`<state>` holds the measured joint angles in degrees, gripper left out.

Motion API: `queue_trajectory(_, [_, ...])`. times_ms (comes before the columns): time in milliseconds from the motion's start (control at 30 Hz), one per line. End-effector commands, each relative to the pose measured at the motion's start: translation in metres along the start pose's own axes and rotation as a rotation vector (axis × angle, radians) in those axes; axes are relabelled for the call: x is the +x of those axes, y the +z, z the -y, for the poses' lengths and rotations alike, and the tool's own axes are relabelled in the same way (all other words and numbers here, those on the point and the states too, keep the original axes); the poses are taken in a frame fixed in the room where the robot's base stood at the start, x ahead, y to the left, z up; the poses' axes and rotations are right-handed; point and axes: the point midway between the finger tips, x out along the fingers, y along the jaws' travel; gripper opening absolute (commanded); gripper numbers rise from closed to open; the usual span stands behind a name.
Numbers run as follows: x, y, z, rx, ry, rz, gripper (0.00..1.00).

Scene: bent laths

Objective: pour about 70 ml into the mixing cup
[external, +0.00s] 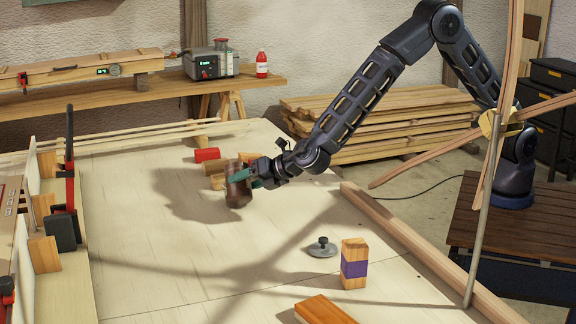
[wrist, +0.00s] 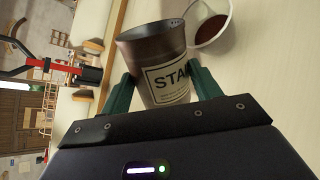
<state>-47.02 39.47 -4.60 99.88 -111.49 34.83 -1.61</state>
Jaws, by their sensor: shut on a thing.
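My gripper (wrist: 160,88) is shut on a brown metal can (wrist: 158,62) with a pale label reading "STA", its teal fingers on either side. In the wrist view the room appears turned sideways, and the can looks well tilted. A white cup (wrist: 205,13) with red-brown liquid inside is just beyond the can's rim, at the upper right; I take it for the mixing cup. No stream between them is visible. In the external view my gripper (external: 262,175) holds the can (external: 238,187) above the pale bench; I cannot make out the white cup there.
Red and wooden blocks (external: 207,155) lie behind the can. A grey knobbed disc (external: 322,247), a purple-banded block (external: 354,264) and another wood block (external: 322,310) are at the front right. Clamps (external: 66,220) line the left edge. A pole (external: 488,200) stands at right. The bench middle is clear.

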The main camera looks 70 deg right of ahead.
Motion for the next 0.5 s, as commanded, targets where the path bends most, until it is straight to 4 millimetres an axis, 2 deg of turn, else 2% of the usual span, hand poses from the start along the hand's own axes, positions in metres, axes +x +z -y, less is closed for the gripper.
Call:
queue_trajectory(167, [0.002, -0.006, 0.002, -0.056, 0.000, 0.042, 0.34])
queue_trajectory(500, [0.009, -0.036, 0.011, -0.242, -0.001, 0.189, 0.34])
